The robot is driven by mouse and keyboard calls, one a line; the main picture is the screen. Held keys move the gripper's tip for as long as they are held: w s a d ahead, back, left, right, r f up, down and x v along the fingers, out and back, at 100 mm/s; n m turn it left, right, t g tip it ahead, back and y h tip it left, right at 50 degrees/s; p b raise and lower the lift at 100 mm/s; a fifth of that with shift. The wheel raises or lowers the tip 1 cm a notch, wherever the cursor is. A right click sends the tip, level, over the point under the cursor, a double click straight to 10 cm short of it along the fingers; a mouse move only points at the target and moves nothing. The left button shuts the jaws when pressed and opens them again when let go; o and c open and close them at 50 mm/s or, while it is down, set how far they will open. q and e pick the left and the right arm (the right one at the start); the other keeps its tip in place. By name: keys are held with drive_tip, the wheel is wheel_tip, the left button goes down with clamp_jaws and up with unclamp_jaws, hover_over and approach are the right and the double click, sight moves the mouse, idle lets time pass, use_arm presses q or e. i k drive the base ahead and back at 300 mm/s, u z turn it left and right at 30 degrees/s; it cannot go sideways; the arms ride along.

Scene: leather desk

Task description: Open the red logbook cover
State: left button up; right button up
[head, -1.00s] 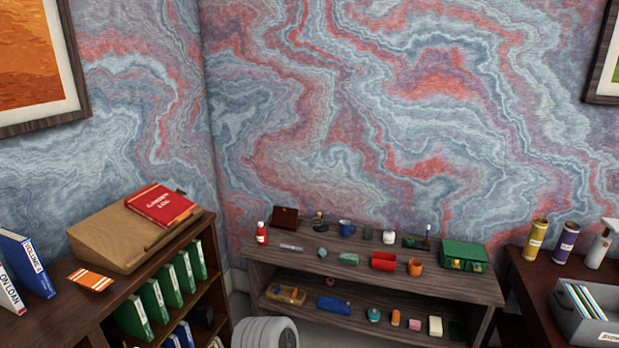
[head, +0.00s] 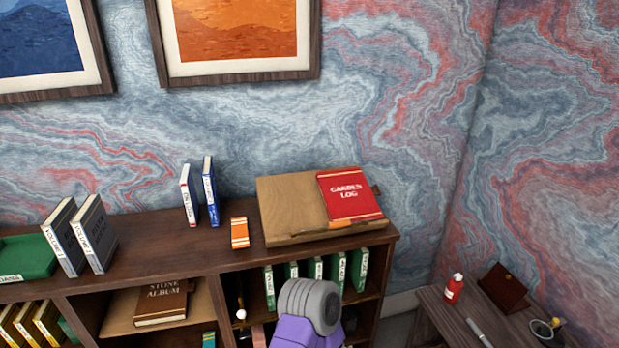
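The red logbook (head: 348,208), titled "Garden Log", lies shut on a tan sloped writing box (head: 290,205), on its right side. The box stands on top of the dark wooden bookcase (head: 150,255) against the wall. A thin pen-like stick (head: 325,229) lies along the box's front edge, just below the book. Neither of my grippers is in view. Only a grey and purple part of my arm shows at the bottom centre, in front of the bookcase.
White and blue books (head: 211,190) and grey volumes (head: 94,235) stand further left. Green binders (head: 338,270) fill the shelf below. A lower table (head: 430,298) with a red bottle (head: 454,288) stands at right.

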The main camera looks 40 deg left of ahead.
sight(348, 195)
drive_tip(key=u, duration=1)
drive_tip(key=i, duration=0.9)
drive_tip(key=u, duration=0.7)
